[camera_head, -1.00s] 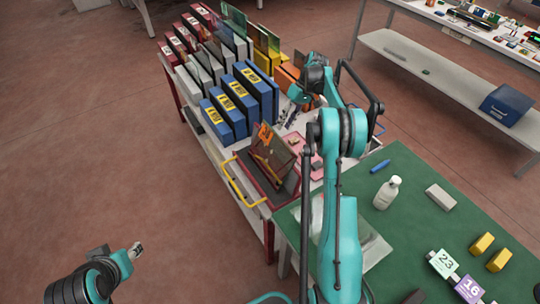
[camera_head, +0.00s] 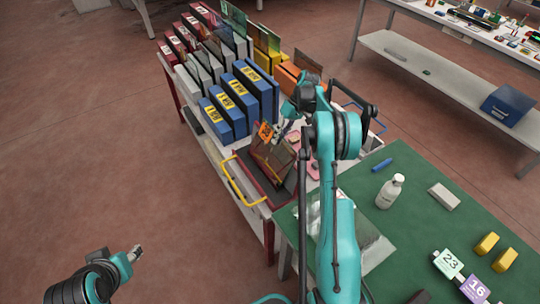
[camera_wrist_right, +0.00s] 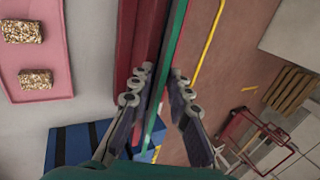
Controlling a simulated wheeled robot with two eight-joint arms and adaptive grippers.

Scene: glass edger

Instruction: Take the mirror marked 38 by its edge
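The mirror (camera_head: 272,155) is a dark, tilted pane in the red rack on the cart. An orange tag (camera_head: 265,132) shows at its upper edge; its number is too small to read surely. My right gripper (camera_head: 283,133) is at the upper edge of this pane. In the right wrist view a thin green-edged pane (camera_wrist_right: 168,60) runs between the two fingers of the right gripper (camera_wrist_right: 156,98). The fingers stand apart, with a gap visible on the right side of the pane. My left gripper (camera_head: 136,251) is over the floor at lower left, away from the cart; its fingers are too small to judge.
The red rack has a yellow handle (camera_head: 232,185). Blue boxes (camera_head: 235,108) and upright panes stand behind it. A pink tray (camera_wrist_right: 40,50) holds two speckled blocks. The green table (camera_head: 430,200) at right carries a white bottle (camera_head: 389,191), yellow blocks and numbered tags.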

